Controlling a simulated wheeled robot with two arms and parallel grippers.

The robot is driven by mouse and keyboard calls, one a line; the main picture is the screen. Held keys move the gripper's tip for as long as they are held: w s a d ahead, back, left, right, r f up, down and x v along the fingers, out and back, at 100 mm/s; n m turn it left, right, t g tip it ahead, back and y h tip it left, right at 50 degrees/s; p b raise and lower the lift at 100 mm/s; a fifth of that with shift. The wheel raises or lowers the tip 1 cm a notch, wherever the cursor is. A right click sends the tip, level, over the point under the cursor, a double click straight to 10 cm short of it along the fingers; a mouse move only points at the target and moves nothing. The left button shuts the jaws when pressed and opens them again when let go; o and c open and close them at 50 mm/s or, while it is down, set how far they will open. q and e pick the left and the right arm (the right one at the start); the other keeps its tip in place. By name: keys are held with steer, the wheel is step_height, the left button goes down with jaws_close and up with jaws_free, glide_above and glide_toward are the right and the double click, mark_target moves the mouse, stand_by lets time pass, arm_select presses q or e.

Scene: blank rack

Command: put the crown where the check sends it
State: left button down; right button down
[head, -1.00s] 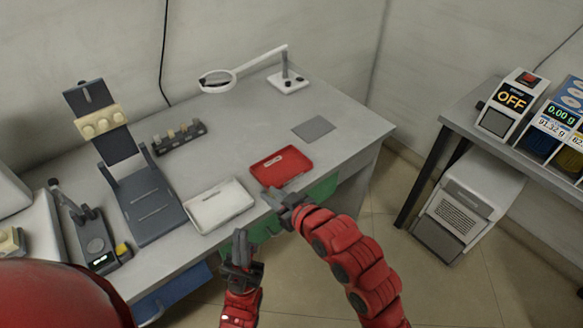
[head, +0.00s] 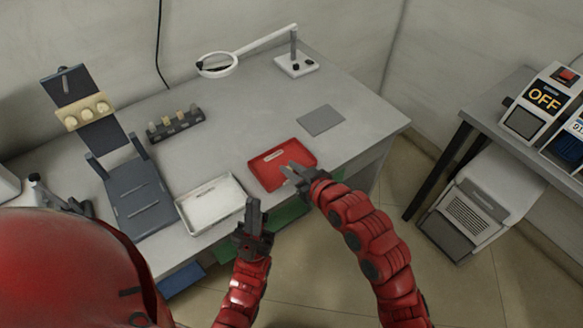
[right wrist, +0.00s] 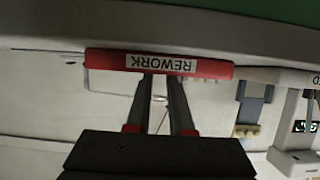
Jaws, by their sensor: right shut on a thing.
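My right gripper (head: 290,171) is over the front right part of the red tray (head: 262,176) in the head view. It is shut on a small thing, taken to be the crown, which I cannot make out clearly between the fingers. In the right wrist view the fingers (right wrist: 160,85) point at the red tray's edge (right wrist: 105,62), which has a label reading REWORK. My left gripper (head: 254,207) is just in front of the white tray (head: 187,213), near the bench's front edge; I cannot tell whether its jaws are open.
A dark rack (head: 176,126) with several small pieces stands behind the trays. A dark stand (head: 139,198) with a cream model (head: 88,112) is at left. A magnifier (head: 217,65) and a grey pad (head: 321,121) are at the back. A box reading OFF (head: 543,97) is at right.

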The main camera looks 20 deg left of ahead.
steer(key=c, duration=0.6)
jaws_free()
steer(key=shift+d+f, duration=0.1)
steer(key=shift+f, duration=0.1)
steer(key=shift+d+r, duration=0.1)
